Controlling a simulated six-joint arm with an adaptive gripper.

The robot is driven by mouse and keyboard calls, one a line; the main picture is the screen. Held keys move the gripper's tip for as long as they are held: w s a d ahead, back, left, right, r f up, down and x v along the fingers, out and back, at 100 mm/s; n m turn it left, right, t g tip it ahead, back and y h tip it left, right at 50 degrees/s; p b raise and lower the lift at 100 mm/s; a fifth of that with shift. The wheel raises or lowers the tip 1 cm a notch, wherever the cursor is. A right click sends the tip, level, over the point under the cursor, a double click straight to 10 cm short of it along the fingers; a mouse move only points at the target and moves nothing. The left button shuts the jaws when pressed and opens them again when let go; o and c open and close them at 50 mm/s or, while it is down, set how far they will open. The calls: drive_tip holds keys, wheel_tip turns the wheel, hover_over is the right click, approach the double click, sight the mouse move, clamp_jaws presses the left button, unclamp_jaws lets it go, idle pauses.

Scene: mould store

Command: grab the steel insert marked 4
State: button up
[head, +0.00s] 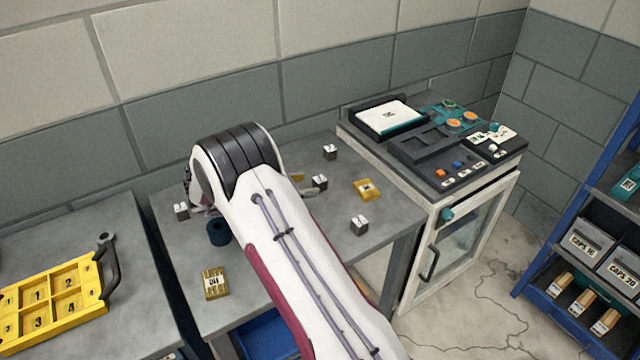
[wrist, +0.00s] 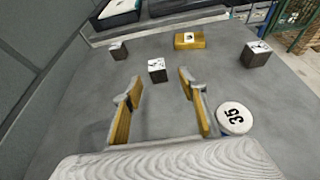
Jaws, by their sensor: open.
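Several small dark steel cubes with white marked tops stand on the grey bench; I cannot read which is 4. In the head view one cube (head: 320,182) is just right of my arm, one (head: 330,152) farther back, one (head: 360,226) nearer the front and one (head: 181,211) left of my arm. My gripper (wrist: 160,84) is open and empty, with brass-coloured fingers. In the wrist view the nearest cube (wrist: 157,70) is just beyond the fingertips, roughly in line with the gap. Two others (wrist: 118,51) (wrist: 257,54) stand farther out. My arm mostly hides the gripper in the head view.
A round piece marked 35 (wrist: 235,118) is close to the right finger. A brass block (head: 368,189) lies beyond the cubes, another (head: 215,283) near the front. A cabinet (head: 458,205) borders the bench's right end.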

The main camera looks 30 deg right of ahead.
sight(315, 181)
drive_tip(key=shift+x, duration=0.9)
drive_tip(key=shift+w+r+x, duration=0.1)
drive_tip(key=shift+x, duration=1.2)
drive_tip(key=shift+w+r+x, duration=0.1)
drive_tip(key=shift+r+x, duration=0.05)
drive_tip(key=shift+x, duration=1.2)
drive_tip(key=shift+d, duration=0.1)
clamp_jaws()
